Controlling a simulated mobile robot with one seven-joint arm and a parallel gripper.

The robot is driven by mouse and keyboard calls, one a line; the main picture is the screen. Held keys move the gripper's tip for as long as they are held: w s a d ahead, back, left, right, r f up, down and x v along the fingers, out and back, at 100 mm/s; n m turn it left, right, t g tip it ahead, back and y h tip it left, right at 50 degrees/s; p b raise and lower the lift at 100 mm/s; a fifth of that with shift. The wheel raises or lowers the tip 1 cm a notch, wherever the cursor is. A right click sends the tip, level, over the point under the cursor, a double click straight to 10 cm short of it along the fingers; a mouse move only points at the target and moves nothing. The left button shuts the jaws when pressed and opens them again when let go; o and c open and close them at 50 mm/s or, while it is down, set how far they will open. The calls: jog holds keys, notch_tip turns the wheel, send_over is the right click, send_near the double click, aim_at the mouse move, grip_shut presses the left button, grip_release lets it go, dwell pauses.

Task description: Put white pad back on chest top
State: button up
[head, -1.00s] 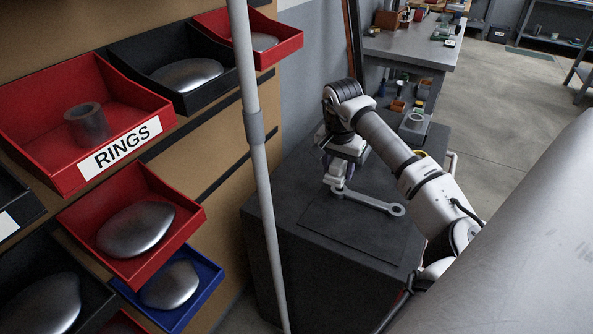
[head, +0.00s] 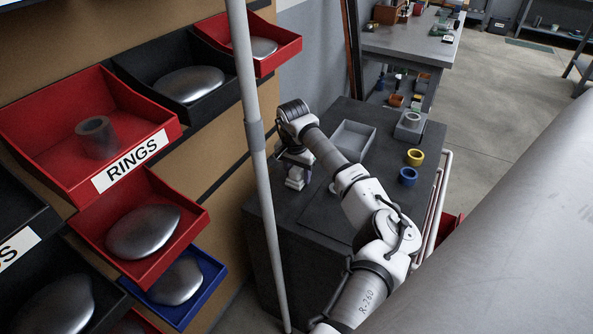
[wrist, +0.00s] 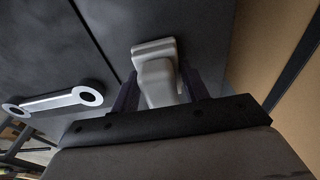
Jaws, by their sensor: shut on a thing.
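The white pad (wrist: 154,52), an off-white block with a wider flat end, is between the two dark fingers of my gripper (wrist: 162,90). In the head view the pad (head: 296,177) hangs below my gripper (head: 295,163), near the left side of the dark grey chest top (head: 300,222). The gripper is shut on it. I cannot tell whether the pad touches the chest top. The fingers are mostly hidden in the head view.
A pale bar with ring ends (wrist: 55,101) lies on the chest top, mostly behind my arm in the head view. A grey tray (head: 353,140), a yellow ring (head: 415,157), a blue ring (head: 408,176) and a grey block (head: 409,125) stand farther right. A pole (head: 254,136) rises in front.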

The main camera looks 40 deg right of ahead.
aim_at(294, 169)
jog(key=shift+w+f, duration=0.2)
jog(key=shift+f, duration=0.1)
jog(key=o, duration=1)
jog(key=shift+c, duration=0.2)
jog(key=r, duration=0.4)
jog(key=a+r+b, duration=0.1)
jog(key=r, duration=0.7)
jog(key=shift+s+a+b, duration=0.2)
jog(key=shift+s+b, duration=0.1)
jog(key=shift+b, duration=0.05)
